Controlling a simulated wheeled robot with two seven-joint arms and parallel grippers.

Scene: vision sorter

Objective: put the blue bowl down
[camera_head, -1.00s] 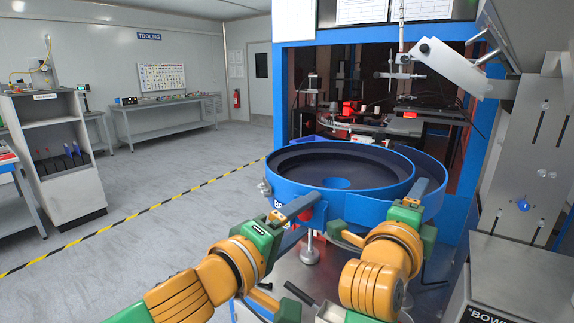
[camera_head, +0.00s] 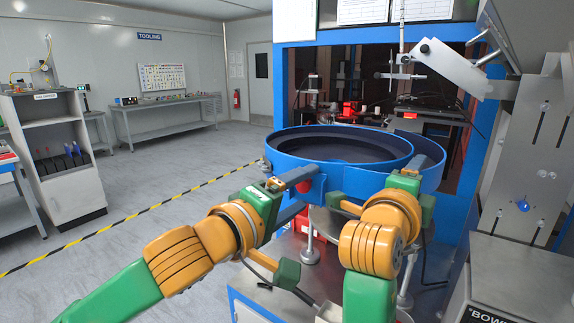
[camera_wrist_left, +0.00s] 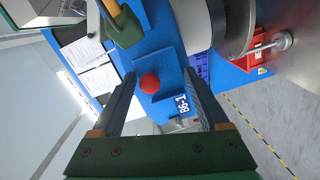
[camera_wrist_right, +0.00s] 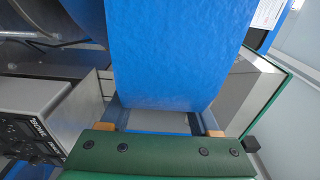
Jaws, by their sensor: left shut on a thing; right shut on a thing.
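The blue bowl (camera_head: 345,180) is a wide round bowl with a dark inside, in the middle of the head view. My left gripper (camera_head: 302,188) is shut on its near left wall, by a red knob. The left wrist view shows this blue wall (camera_wrist_left: 162,52) with the red knob (camera_wrist_left: 149,83) between the fingers. My right gripper (camera_head: 414,174) is shut on the bowl's right side. The right wrist view shows blue wall (camera_wrist_right: 180,55) filling the space between its fingers. The bowl looks about level. Its underside is hidden, so I cannot tell what it touches.
A metal foot (camera_head: 310,250) stands on the steel top below the bowl. A blue-framed machine (camera_head: 280,90) with red parts inside is behind. A grey panel (camera_head: 520,160) and a grey box (camera_head: 515,280) are close on the right. Open floor (camera_head: 110,235) lies left.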

